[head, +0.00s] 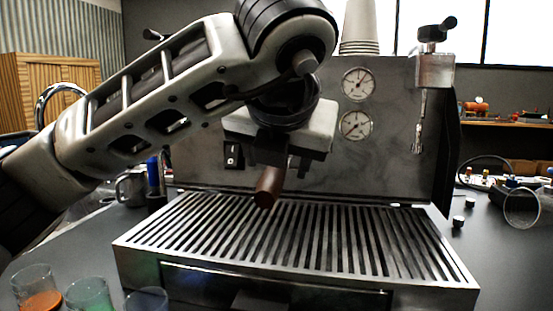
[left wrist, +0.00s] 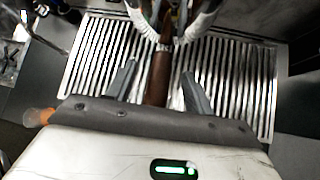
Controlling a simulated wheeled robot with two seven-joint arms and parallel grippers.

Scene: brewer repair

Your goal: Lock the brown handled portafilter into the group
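The portafilter's brown handle (head: 268,187) points toward me and slightly down in the head view, in front of the machine and above the drip grate. It also shows in the left wrist view (left wrist: 158,78). My left gripper (left wrist: 159,69) is open, with one finger on each side of the handle and a gap on both sides. In the head view, my left gripper (head: 284,162) is at the front of the espresso machine (head: 385,165). My arm hides the group and the portafilter's head, so I cannot tell how they are seated. My right gripper is not in view.
The slatted drip grate (head: 320,240) lies below the handle. Several small glasses (head: 88,297) stand at the front left. A metal mug (head: 131,188) stands left of the machine. A steam knob (head: 436,32) and stacked cups (head: 360,25) are above right. A clear cup (head: 522,207) is at far right.

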